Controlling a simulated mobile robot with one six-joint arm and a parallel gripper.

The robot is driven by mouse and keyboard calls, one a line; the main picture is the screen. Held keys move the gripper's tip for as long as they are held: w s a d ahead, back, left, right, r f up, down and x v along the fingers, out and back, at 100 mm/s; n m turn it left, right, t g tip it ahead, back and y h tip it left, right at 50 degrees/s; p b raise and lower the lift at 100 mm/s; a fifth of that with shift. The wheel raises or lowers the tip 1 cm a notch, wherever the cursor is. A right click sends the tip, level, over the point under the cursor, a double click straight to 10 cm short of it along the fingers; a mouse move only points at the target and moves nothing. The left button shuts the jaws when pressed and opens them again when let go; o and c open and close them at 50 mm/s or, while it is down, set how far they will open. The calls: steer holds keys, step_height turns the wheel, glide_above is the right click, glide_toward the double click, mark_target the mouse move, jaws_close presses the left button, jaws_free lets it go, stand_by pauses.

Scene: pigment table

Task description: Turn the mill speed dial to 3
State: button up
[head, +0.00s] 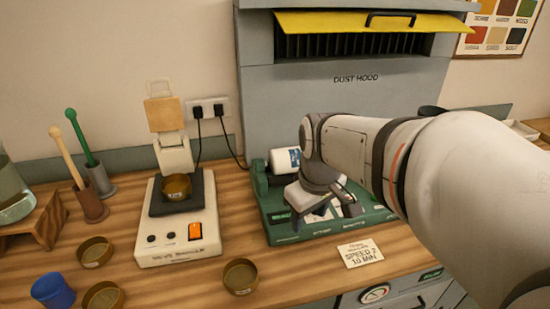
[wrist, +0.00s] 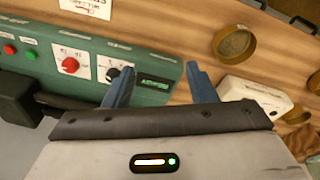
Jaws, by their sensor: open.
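The green mill (head: 285,232) stands on the wooden table below the dust hood, partly hidden by my arm. In the wrist view its front panel (wrist: 150,72) carries a red dial (wrist: 70,65) on a white scale plate. A second, dark dial (wrist: 113,73) on a white plate is partly covered by my left finger. The labels are too small to tell which is the speed dial, and no setting can be read. My gripper (wrist: 159,67) is open and empty, its blue fingers apart over the panel. In the head view my gripper (head: 328,212) is over the mill's front.
A card (head: 361,254) before the mill reads "SPEED 2, 10 MIN".

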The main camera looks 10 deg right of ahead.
steer(key=w+d+f+n, duration=0.1)
steer(key=w+d+n, duration=0.1)
steer(key=w+n, duration=0.1)
steer(key=w+d+f+n+g+b, duration=0.1)
steer(key=w+d+n, duration=0.2)
steer(key=w, duration=0.2)
steer(key=w+d+f+n+g, duration=0.1)
steer(key=w+d+n, duration=0.1)
steer(key=w, duration=0.3)
steer(key=shift+d+n+b, duration=0.15)
steer(key=shift+n+b, duration=0.2)
steer(key=shift+n, duration=0.05)
steer(key=shift+w+d+f, duration=0.1)
steer(key=shift+w, duration=0.05)
steer(key=shift+n, duration=0.3)
step_height(320, 180, down, 8)
steer(key=shift+r, duration=0.2)
steer(key=shift+c, duration=0.2)
steer(key=c, duration=0.9)
